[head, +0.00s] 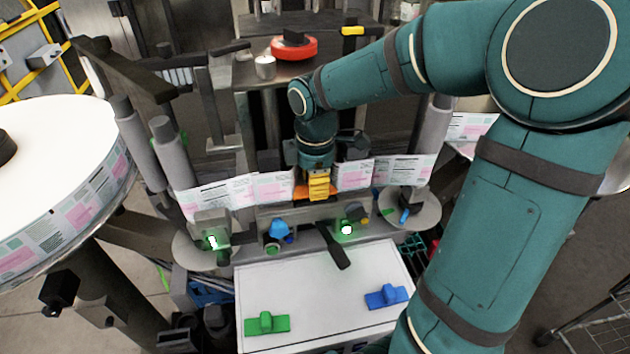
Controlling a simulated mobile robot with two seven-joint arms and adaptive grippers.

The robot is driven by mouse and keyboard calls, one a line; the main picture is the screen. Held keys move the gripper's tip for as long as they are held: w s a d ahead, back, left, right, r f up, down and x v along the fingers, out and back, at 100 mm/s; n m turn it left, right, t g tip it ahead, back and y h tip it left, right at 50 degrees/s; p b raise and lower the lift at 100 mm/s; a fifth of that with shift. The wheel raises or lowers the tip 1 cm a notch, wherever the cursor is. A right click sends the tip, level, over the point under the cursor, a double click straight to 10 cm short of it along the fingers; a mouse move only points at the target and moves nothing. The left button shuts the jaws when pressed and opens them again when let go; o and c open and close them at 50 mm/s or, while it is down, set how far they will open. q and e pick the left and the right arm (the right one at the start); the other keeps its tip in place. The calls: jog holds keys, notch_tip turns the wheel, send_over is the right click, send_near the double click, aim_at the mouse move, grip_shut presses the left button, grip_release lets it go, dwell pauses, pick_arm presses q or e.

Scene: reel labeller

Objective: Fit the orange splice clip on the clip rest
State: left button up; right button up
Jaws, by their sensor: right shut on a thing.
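My right gripper (317,168) points down at the middle of the labeller, between the two stretches of label web. It is shut on the orange splice clip (319,188), which shows yellow-orange below the fingers. The clip is right above or against the grey plate of the machine (292,213); I cannot tell whether it touches. The clip rest is not clearly told apart here, as the gripper and clip cover that spot. My left gripper is not in view.
A white panel (325,288) in front carries a green clip (267,323) and a blue clip (387,296). The label web (272,186) runs on both sides of the gripper. A black lever (336,250) juts forward. A large label reel (62,120) stands left. A red roll (294,48) lies behind.

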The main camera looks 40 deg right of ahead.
jog(key=shift+s+a+f, duration=0.1)
jog(key=shift+f, duration=0.15)
jog(key=o, duration=1)
jog(key=shift+o, duration=0.2)
notch_tip(320, 180, up, 8)
jog(key=shift+f, duration=0.1)
dwell(0.3)
